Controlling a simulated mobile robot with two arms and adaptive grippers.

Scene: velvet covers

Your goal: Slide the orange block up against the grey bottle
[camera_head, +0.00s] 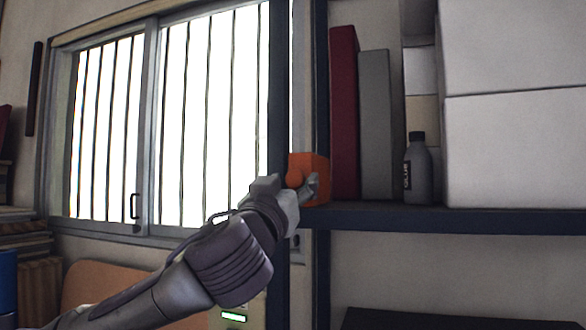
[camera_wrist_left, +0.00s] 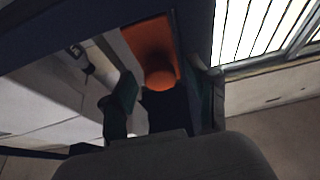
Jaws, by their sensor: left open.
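The orange block (camera_head: 321,166) has a round knob on its front and stands at the left end of the dark shelf, by the post. It also shows in the left wrist view (camera_wrist_left: 146,39), its knob between the fingers from this angle. My left gripper (camera_head: 303,187) is open at the block's knob; I cannot tell whether a finger touches it. In the left wrist view the two fingers (camera_wrist_left: 166,98) are spread apart. The grey bottle (camera_head: 420,177), with a dark cap and a label, stands upright on the shelf to the right, apart from the block. My right gripper is not seen.
A dark red book (camera_head: 344,110) and a grey book (camera_head: 375,120) stand upright on the shelf (camera_head: 450,220) behind the span between block and bottle. White boxes (camera_head: 515,150) stand right of the bottle. A dark post (camera_head: 321,60) rises at the left. The shelf front looks clear.

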